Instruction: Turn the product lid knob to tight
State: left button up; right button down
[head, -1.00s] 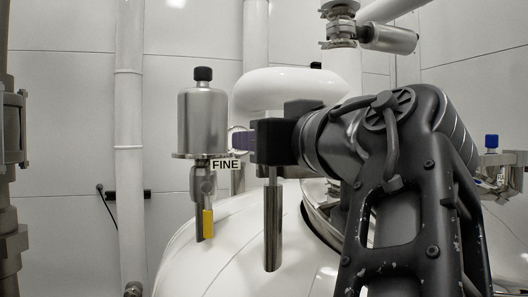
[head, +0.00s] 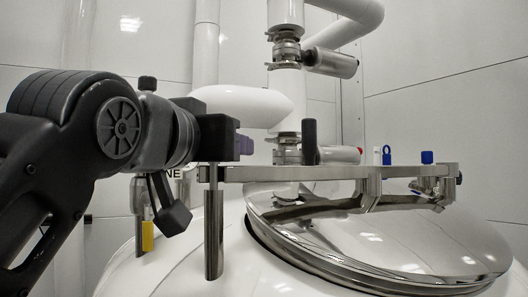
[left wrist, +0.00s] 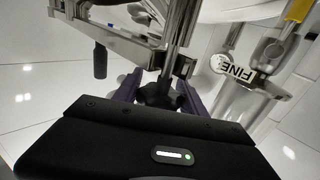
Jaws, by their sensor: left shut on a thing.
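The product lid (head: 400,235) is a domed, polished steel cover on the white tank, with a flat steel bar (head: 320,172) across it. My left gripper (head: 245,146) is at the bar's left end, above a steel post (head: 213,235). In the left wrist view, a black lobed knob (left wrist: 160,95) sits on the post between my purple left fingers (left wrist: 162,98), which are shut on it. In the head view the knob is hidden by the gripper. My right gripper is not in view.
A black upright handle (head: 310,141) stands behind the bar. Blue-topped fittings (head: 427,157) sit near its right end. A yellow-handled valve (head: 147,236) and partly hidden FINE label (left wrist: 238,68) are close to my left arm. White pipes (head: 205,50) rise behind.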

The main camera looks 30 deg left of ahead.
pick_arm(q)
jog(key=shift+d+m+h, duration=0.15)
jog(key=shift+m+h, duration=0.35)
jog(key=shift+h, duration=0.3)
jog(key=o, duration=1.3)
jog(key=shift+o, duration=0.2)
jog(key=shift+s, duration=0.1)
jog(key=s+b, duration=0.1)
jog(key=s, duration=0.6)
jog(key=shift+s+d+b, duration=0.3)
jog(key=shift+d+b, duration=0.05)
jog(key=shift+d, duration=0.1)
